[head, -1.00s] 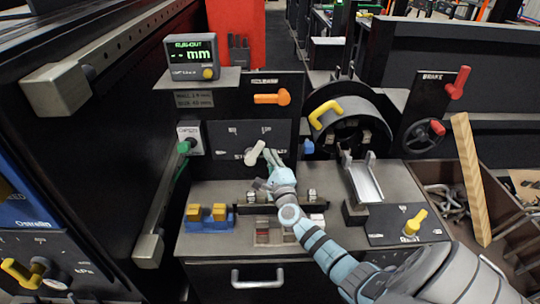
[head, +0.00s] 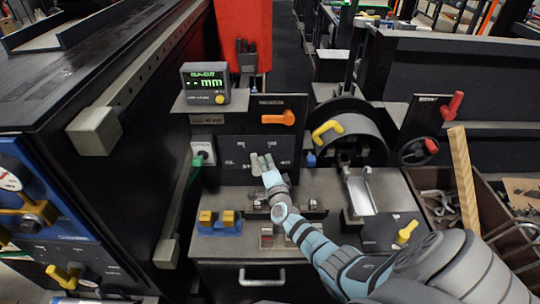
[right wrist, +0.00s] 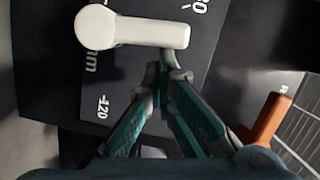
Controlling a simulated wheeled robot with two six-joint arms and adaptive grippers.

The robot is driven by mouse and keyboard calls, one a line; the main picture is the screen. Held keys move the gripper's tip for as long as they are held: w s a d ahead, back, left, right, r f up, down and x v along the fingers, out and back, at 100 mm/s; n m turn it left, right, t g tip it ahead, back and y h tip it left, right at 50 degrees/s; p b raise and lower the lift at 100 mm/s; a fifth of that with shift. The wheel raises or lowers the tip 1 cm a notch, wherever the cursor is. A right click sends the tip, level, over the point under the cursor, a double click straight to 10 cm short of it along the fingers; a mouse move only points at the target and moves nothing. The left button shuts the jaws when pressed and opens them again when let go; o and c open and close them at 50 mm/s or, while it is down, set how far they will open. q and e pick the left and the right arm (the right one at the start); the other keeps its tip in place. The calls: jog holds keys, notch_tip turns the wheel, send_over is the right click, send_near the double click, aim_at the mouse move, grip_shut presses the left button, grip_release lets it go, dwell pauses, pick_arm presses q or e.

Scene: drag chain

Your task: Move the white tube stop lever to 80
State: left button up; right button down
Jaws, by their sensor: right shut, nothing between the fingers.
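The white stop lever (head: 255,164) sits on a dark dial panel (head: 232,149) below the orange handle. In the right wrist view the lever (right wrist: 140,28) has a round hub at left and its arm reaches right. Printed marks beside it include "mm" and "120"; another number at the top is cut off. My right gripper (head: 267,161) is at the panel, just right of the lever. In the right wrist view its fingers (right wrist: 163,73) are together and empty, with the tips close to the lever's free end; whether they touch is unclear. My left gripper is out of view.
An orange handle (head: 279,118) is above the panel and a display (head: 205,83) stands upper left. A green knob (head: 197,160) is at left. Yellow-and-blue blocks (head: 220,222) and a metal channel (head: 360,192) lie on the bench. A yellow-handled drum (head: 345,127) is at right.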

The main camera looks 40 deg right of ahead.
pick_arm(q)
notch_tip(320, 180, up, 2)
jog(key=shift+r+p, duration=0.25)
jog(key=shift+p, duration=0.6)
pick_arm(e)
jog(key=shift+w+a+r+n, duration=0.3)
jog(key=shift+w+a+n, duration=0.25)
jog(key=shift+a+n, duration=0.3)
